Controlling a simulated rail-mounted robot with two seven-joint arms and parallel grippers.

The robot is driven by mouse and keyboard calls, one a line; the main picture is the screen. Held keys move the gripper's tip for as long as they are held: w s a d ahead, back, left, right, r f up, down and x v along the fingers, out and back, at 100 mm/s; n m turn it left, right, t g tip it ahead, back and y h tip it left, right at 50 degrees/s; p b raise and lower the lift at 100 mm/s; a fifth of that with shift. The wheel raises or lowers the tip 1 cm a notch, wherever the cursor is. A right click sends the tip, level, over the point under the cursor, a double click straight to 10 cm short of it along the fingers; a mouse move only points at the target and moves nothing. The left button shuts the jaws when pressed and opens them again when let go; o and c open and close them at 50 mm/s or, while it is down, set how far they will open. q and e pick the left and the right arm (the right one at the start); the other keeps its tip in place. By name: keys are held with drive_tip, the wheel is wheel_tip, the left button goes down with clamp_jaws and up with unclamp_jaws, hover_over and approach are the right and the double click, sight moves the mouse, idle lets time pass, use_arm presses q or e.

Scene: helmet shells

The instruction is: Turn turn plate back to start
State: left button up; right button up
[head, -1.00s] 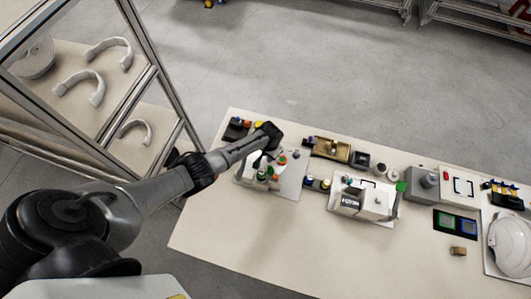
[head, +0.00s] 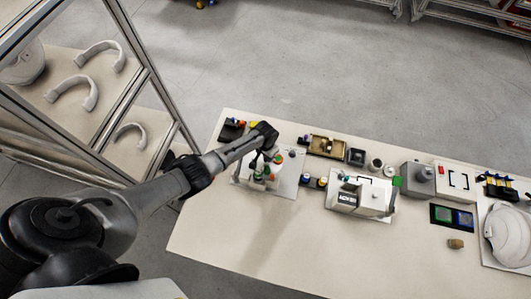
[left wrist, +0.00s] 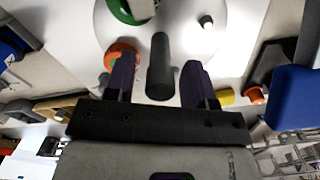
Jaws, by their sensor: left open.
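My left gripper (left wrist: 159,80) is open over the plate, one purple-black finger on each side of the dark peg, with gaps showing on both sides. It also shows in the head view (head: 263,155). My right gripper is not in view.
A blue part (left wrist: 294,95) is close to the right in the wrist view. On the table (head: 215,240), a white device (head: 363,198), a brass-coloured tray (head: 328,146) and a grey block (head: 417,178) stand to the right. The table's front is clear.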

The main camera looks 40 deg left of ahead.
use_arm(q)
drive_tip(key=shift+r, duration=0.1)
wheel_tip(320, 180, up, 14)
drive_tip(key=p, duration=0.2)
drive_tip(key=shift+f, duration=0.2)
idle(0.3)
